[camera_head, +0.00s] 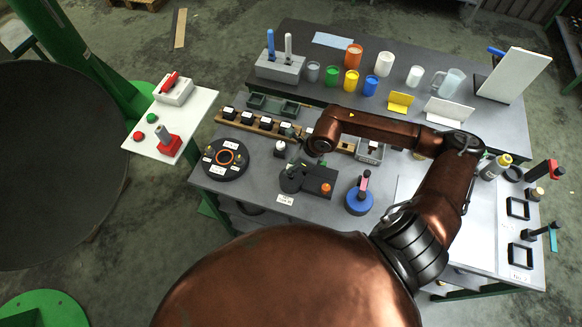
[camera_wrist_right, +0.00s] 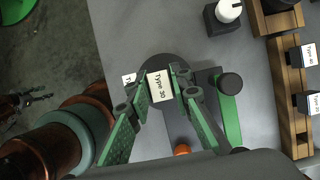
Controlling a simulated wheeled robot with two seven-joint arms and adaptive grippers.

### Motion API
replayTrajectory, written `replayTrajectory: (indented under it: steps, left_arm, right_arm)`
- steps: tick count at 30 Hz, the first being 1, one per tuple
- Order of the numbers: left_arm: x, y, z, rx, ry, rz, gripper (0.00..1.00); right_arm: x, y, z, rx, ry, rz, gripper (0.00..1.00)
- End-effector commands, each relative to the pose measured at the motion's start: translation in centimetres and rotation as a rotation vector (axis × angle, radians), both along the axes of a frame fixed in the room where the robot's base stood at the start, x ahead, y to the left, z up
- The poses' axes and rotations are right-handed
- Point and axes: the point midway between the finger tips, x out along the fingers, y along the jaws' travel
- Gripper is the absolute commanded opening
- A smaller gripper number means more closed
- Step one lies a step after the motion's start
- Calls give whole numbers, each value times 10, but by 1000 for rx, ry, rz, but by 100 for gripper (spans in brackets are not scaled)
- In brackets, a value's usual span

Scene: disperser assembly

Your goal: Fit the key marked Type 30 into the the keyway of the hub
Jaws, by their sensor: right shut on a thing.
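My right gripper (camera_wrist_right: 158,92) is shut on the Type 30 key (camera_wrist_right: 160,86), whose white label faces up between the green fingers. In the right wrist view the key is directly over a dark round hub (camera_wrist_right: 164,62). I cannot tell whether the key touches the hub, and the keyway is hidden. In the head view the hub (camera_head: 291,183) belongs to a dark fixture at the table's front, with my right arm reaching in from the right. The key cannot be made out there.
A fixture base with an orange knob (camera_head: 326,188) adjoins the hub. A wooden rack (camera_wrist_right: 287,85) with other labelled keys is beside it. A black block with a white knob (camera_wrist_right: 229,11) stands near. A round dark tray (camera_head: 226,174) and a blue stand (camera_head: 359,203) flank the fixture.

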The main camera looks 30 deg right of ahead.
Motion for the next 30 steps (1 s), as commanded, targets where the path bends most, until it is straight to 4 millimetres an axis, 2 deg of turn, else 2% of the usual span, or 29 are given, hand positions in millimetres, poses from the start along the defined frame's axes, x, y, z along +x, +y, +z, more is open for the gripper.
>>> replayTrajectory:
  steps: [30]
  left_arm:
    - [-1, 0, -5, 0, 1, 0, 40]
  right_arm:
    - [0, 0, 0, 1, -2, 0, 0]
